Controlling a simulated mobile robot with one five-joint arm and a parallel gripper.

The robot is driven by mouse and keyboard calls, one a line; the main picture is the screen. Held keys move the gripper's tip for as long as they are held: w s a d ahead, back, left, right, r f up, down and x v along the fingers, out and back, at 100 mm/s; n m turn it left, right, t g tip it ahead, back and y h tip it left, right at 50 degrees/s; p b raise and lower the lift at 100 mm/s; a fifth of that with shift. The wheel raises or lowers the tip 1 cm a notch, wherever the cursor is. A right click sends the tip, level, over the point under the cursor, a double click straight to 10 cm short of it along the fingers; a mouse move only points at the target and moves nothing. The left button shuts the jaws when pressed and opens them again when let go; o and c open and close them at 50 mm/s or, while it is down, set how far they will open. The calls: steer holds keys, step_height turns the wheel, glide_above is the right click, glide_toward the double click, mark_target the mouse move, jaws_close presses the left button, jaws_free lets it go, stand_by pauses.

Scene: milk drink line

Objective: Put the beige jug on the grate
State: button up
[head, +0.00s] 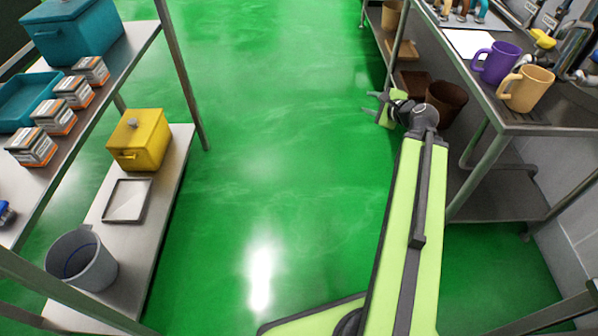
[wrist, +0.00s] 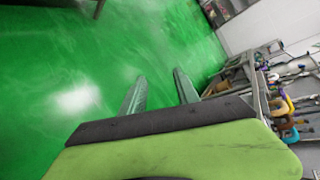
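The beige jug (head: 526,88) stands upright on the steel table (head: 482,88) at the right of the head view, its handle towards the left. A purple jug (head: 497,62) stands just behind it. My gripper (head: 371,103) is out over the green floor, left of the table and apart from both jugs. In the wrist view its two fingers (wrist: 160,92) are spread with only floor between them.
Taps (head: 574,45) with coloured handles line the wall behind the jugs. A brown container (head: 446,100) is on the lower shelf near my arm. A shelf rack at left holds a yellow box (head: 139,139) and a grey bucket (head: 82,262). The floor between is clear.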

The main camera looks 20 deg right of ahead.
steer(key=a+f+n+g+y, duration=0.1)
steer(key=a+f+n+g, duration=0.15)
steer(key=a, duration=0.35)
steer(key=a+f+n+g+y, duration=0.1)
steer(key=a+f+n, duration=0.1)
steer(key=a+n, duration=0.25)
steer(key=s+a+f+n+g+h, duration=0.1)
steer(key=s+a+f+n+g, duration=0.3)
steer(key=a+n, duration=0.4)
steer(key=s+a+f+n+g+h, duration=0.2)
steer(key=s+a+f+n+g, duration=0.2)
steer(key=a, duration=0.7)
steer(key=s+n+g, duration=0.1)
steer(key=s+n, duration=0.1)
steer(key=n, duration=0.1)
steer(key=shift+s+f+n, duration=0.3)
steer(key=shift+f+n, duration=0.1)
steer(key=shift+a+r, duration=0.1)
step_height(320, 180, up, 17)
steer(key=p, duration=1.7)
